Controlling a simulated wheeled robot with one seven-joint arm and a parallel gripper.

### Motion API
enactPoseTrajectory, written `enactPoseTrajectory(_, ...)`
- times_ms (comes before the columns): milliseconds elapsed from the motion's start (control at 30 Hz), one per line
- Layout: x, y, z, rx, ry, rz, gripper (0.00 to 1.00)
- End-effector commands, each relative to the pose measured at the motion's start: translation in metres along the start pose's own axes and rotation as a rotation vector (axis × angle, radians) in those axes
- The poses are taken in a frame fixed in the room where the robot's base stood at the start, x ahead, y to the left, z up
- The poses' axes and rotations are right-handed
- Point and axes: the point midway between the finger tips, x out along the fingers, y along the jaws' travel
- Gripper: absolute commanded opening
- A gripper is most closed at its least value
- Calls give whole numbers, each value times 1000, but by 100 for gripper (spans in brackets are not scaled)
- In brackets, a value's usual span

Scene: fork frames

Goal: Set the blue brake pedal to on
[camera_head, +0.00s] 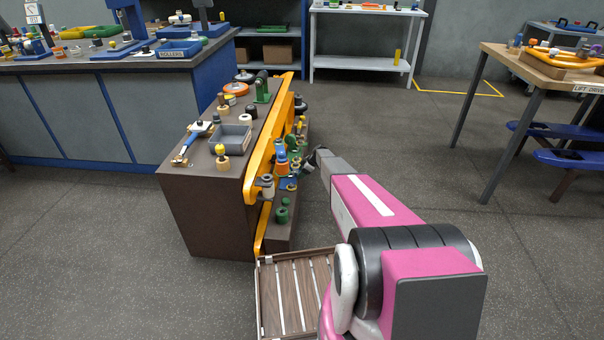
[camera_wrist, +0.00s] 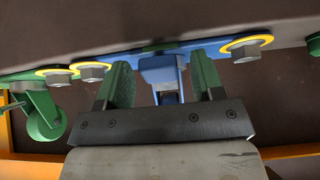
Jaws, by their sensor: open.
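In the wrist view, a blue part (camera_wrist: 158,72) that looks like the brake pedal projects from a blue mounting plate (camera_wrist: 212,47) on a dark brown surface. My gripper (camera_wrist: 160,68) is open, with one green finger on each side of the blue part. Gaps show between the fingers and the part, and I cannot tell whether either touches it. The lower end of the part is partly hidden by the gripper's dark palm. In the head view my gripper (camera_head: 311,161) is at the right side of the brown bench, and the pedal cannot be made out clearly.
The brown bench (camera_head: 205,205) has an orange side rail (camera_head: 258,165) with several fittings close by. Hex bolts on yellow rings (camera_wrist: 246,50) and a green wheel-like part (camera_wrist: 45,115) flank the pedal. A slatted crate (camera_head: 290,290) lies below.

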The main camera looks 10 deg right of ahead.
Motion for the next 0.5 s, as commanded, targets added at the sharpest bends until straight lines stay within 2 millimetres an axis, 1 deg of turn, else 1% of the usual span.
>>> enactPoseTrajectory(167, -4, 0, 0, 0, 0, 0, 62)
enactPoseTrajectory(267, -12, -1, 0, 0, 0, 1, 62)
enactPoseTrajectory(367, -26, -1, 0, 0, 0, 1, 62)
enactPoseTrajectory(500, -50, -1, -1, 0, 0, 2, 62)
